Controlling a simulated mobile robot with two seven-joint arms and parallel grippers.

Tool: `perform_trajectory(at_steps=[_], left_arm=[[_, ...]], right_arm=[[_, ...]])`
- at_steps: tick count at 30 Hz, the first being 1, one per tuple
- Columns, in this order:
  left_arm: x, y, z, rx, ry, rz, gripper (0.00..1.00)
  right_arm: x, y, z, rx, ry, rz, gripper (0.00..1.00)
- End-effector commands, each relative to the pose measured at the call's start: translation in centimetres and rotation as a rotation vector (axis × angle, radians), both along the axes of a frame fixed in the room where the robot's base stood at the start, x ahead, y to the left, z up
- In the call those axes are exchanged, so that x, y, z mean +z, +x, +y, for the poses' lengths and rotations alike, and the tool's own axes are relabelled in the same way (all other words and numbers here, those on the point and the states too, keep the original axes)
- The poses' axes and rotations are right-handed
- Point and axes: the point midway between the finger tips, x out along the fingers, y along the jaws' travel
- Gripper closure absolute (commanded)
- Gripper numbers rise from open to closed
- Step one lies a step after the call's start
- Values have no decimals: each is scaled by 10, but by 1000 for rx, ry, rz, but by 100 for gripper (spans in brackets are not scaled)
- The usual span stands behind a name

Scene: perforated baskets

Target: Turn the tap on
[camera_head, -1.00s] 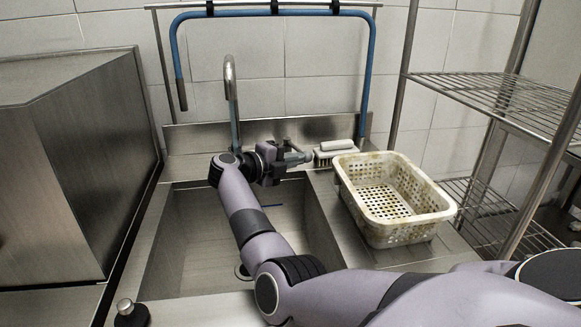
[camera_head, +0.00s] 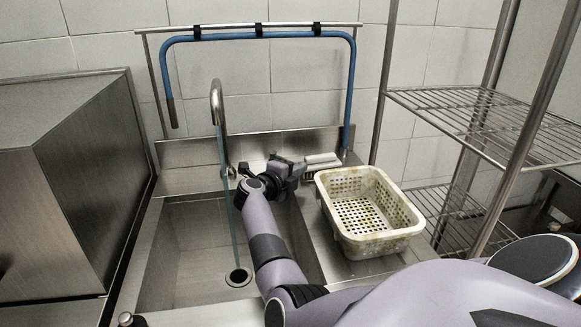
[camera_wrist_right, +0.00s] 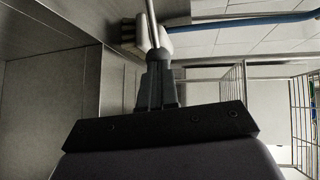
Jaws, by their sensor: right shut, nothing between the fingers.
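The metal tap (camera_head: 217,100) rises behind the sink with its curved spout over the basin. A thin bluish stream of water (camera_head: 228,200) runs from the spout down to the drain (camera_head: 238,277). My right gripper (camera_head: 295,166) is behind the basin, to the right of the spout, with the arm reaching over the sink. In the right wrist view its fingers (camera_wrist_right: 157,62) are shut and empty, and a thin metal rod shows just past their tips. I cannot tell whether they touch it. The tap's handle is not clearly visible. My left gripper is out of view.
A white perforated basket (camera_head: 368,212) stands on the counter right of the sink. A white brush (camera_head: 322,163) lies behind it, close to the right gripper. A blue hose (camera_head: 352,90) hangs from a rail; wire shelves (camera_head: 480,120) stand at right.

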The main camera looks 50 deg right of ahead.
Motion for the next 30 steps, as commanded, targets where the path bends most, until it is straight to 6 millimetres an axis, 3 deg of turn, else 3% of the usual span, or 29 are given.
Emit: perform_trajectory(at_steps=[21,30], left_arm=[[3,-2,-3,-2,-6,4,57],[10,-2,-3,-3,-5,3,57]], right_arm=[[0,-1,-5,-2,0,0,100],[5,1,6,0,1,0,100]])
